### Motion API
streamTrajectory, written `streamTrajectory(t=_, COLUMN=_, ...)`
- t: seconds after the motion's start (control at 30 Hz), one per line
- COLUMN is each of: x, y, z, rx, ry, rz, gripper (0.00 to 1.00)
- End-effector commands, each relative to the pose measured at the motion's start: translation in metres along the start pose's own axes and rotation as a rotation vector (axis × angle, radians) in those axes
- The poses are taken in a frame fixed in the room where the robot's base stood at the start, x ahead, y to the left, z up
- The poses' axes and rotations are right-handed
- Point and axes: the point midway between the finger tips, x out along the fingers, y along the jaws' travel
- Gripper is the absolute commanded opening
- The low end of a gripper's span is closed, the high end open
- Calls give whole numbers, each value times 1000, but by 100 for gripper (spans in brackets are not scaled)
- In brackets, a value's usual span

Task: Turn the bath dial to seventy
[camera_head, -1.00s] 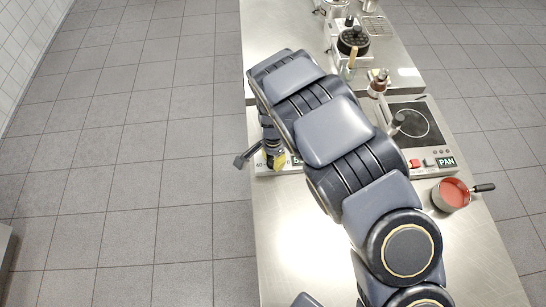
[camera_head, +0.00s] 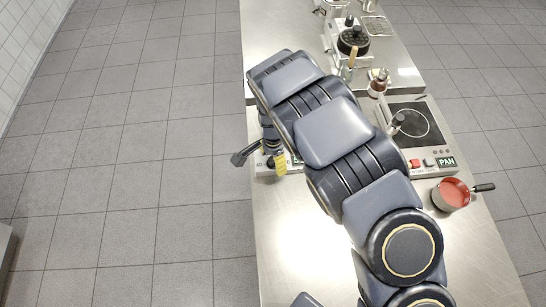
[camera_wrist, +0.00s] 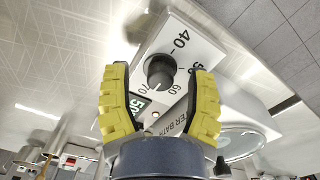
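The bath dial (camera_wrist: 160,72) is a round black knob on a white panel (camera_wrist: 188,48) printed with 40, 60 and 70; another number is partly hidden behind a finger. A small pale mark shows at the knob's edge between 60 and 70, too small to read surely. My gripper (camera_wrist: 158,80) has yellow ribbed fingers, open, one on each side of the knob in the wrist view, with visible gaps. Contact cannot be seen. In the head view my gripper (camera_head: 278,163) is at the counter's left edge; my arm hides the dial and most of the bath.
A lit display (camera_wrist: 136,104) beside the dial seems to read 50, partly covered by a finger. The front counter (camera_head: 300,240) is clear.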

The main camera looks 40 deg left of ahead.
Motion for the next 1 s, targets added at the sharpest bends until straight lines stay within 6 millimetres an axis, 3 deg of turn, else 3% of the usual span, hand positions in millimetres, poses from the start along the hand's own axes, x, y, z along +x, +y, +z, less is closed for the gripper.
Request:
streamTrajectory(t=0.27, x=-7, y=-1, z=-1, rx=0, ry=2, rz=-3, gripper=56)
streamTrajectory(t=0.37, x=-20, y=-2, z=-1, rx=-1, ry=4, rz=-5, gripper=56)
streamTrajectory(t=0.7, x=-91, y=-2, z=-1, rx=-1, ry=5, rz=-7, gripper=56)
streamTrajectory(t=1.0, x=-120, y=0, z=-1, rx=1, ry=2, rz=-2, gripper=56)
